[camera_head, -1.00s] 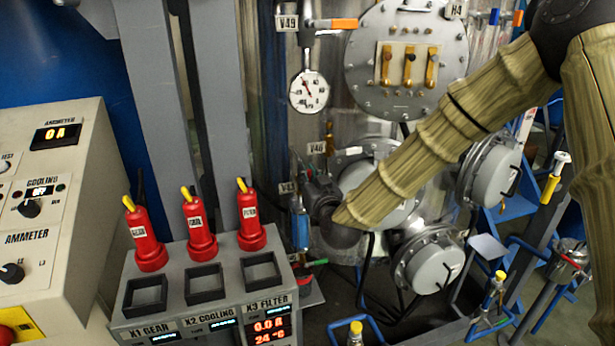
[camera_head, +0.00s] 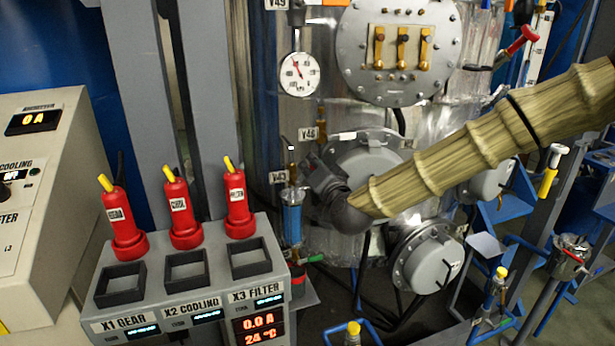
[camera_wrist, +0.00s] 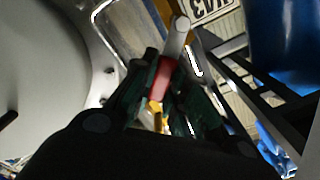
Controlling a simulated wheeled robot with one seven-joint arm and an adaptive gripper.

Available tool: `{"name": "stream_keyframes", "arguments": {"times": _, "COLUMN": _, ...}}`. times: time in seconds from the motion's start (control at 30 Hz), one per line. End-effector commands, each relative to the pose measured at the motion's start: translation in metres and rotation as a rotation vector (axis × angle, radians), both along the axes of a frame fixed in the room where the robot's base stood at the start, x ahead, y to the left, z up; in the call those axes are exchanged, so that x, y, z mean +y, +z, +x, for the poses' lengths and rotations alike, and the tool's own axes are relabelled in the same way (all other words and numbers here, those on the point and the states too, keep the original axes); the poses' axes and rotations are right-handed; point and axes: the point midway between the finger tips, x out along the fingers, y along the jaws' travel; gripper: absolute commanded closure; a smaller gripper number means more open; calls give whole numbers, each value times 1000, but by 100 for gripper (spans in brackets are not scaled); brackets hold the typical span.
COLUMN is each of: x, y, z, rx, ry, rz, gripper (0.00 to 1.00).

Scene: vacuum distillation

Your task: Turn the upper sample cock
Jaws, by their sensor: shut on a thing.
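My gripper (camera_wrist: 165,95) is shut on a red piece (camera_wrist: 163,78) with a pale rounded end and yellow metal below it, which I take to be the sample cock's handle. In the head view my gripper (camera_head: 318,181) is beside the V43 label (camera_head: 279,177), partly hidden behind my wrist. A brass cock (camera_head: 292,170) stands above a blue cylinder (camera_head: 292,222) there. Another brass fitting (camera_head: 321,117) is higher up, by the V46 label (camera_head: 309,134). The exact contact is hidden in the head view and dark in the wrist view.
A round grey flange (camera_head: 372,162) is close behind my wrist. A pressure gauge (camera_head: 299,74) hangs above. The control box (camera_head: 186,272) with red-handled plugs (camera_head: 183,212) stands in front at left. A grey post (camera_head: 207,110) rises left of the cock.

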Motion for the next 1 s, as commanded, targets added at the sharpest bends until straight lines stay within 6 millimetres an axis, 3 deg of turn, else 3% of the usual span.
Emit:
{"name": "stream_keyframes", "arguments": {"times": 0.03, "x": -4, "y": -9, "z": 1, "rx": 15, "ry": -3, "rz": 46, "gripper": 100}}
{"name": "stream_keyframes", "arguments": {"times": 0.6, "x": -15, "y": -33, "z": 5, "rx": 173, "ry": -2, "rz": 530, "gripper": 100}}
{"name": "stream_keyframes", "arguments": {"times": 1.0, "x": -16, "y": -41, "z": 5, "rx": 235, "ry": -2, "rz": 716, "gripper": 100}}
